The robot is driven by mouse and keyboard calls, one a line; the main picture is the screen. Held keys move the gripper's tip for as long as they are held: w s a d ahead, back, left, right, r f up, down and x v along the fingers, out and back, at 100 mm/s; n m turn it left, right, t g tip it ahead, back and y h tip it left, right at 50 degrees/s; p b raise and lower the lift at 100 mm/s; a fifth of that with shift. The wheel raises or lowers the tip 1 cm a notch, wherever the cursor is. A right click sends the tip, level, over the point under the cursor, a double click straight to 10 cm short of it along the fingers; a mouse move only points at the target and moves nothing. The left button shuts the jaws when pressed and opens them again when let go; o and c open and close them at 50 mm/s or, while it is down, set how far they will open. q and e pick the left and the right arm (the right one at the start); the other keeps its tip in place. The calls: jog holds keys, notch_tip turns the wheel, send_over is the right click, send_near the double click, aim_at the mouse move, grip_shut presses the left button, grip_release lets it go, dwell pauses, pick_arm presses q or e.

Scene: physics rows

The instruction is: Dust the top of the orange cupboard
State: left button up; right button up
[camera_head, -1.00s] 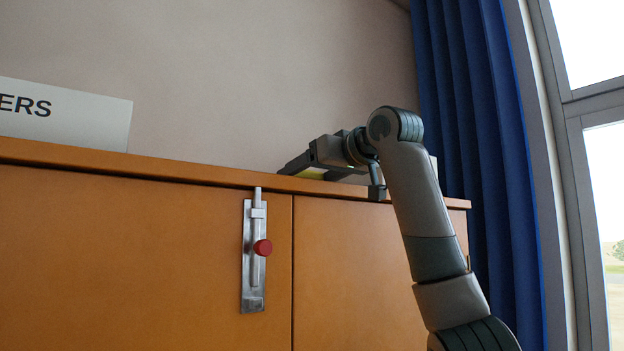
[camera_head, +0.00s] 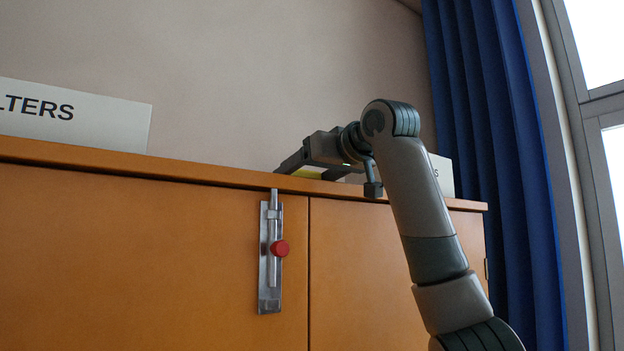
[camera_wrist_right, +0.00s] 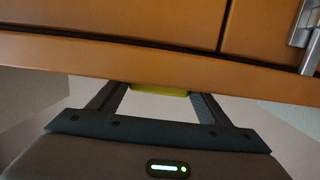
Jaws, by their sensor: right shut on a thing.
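The orange cupboard (camera_head: 130,240) fills the lower left of the head view, and its top edge slants across the picture. My right gripper (camera_head: 291,163) is at that edge, just right of the latch. It is shut on a yellow-green thing (camera_head: 308,173), probably a duster, mostly hidden by the gripper and the edge. In the right wrist view, the yellow-green thing (camera_wrist_right: 160,91) shows between the two fingers, against the cupboard's edge board (camera_wrist_right: 110,62). I cannot tell whether it touches the top surface, which is hidden from below. My left gripper is not in view.
A metal latch with a red knob (camera_head: 280,248) is on the cupboard front. A white lettered sign (camera_head: 75,117) stands on top at the left. Another white sign (camera_head: 442,174) shows behind my arm at the right. A blue curtain (camera_head: 500,150) and window are beyond.

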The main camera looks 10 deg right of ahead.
jog(key=shift+a, duration=0.1)
dwell(0.3)
jog(key=shift+s+a+b, duration=0.15)
jog(key=shift+s+a, duration=0.1)
jog(key=shift+a, duration=0.4)
jog(key=shift+s+a+b, duration=0.2)
jog(key=shift+s+a, duration=0.1)
jog(key=shift+a, duration=0.4)
jog(key=shift+s+a+b, duration=0.15)
jog(key=shift+s+a, duration=0.1)
jog(key=shift+a, duration=0.4)
jog(key=shift+s+d+f+b, duration=0.1)
jog(key=shift+s+f+b, duration=0.05)
jog(key=shift+s+b, duration=0.2)
jog(key=shift+s+d, duration=0.15)
jog(key=shift+s, duration=0.25)
jog(key=shift+d, duration=0.15)
jog(key=shift+w+d+p, duration=0.1)
jog(key=shift+w+d, duration=0.15)
jog(key=shift+d, duration=0.4)
jog(key=shift+w+d+p, duration=0.1)
jog(key=shift+w+d, duration=0.15)
jog(key=shift+d, duration=0.45)
jog(key=shift+w+d+p, duration=0.1)
jog(key=shift+w+d, duration=0.15)
jog(key=shift+d, duration=0.4)
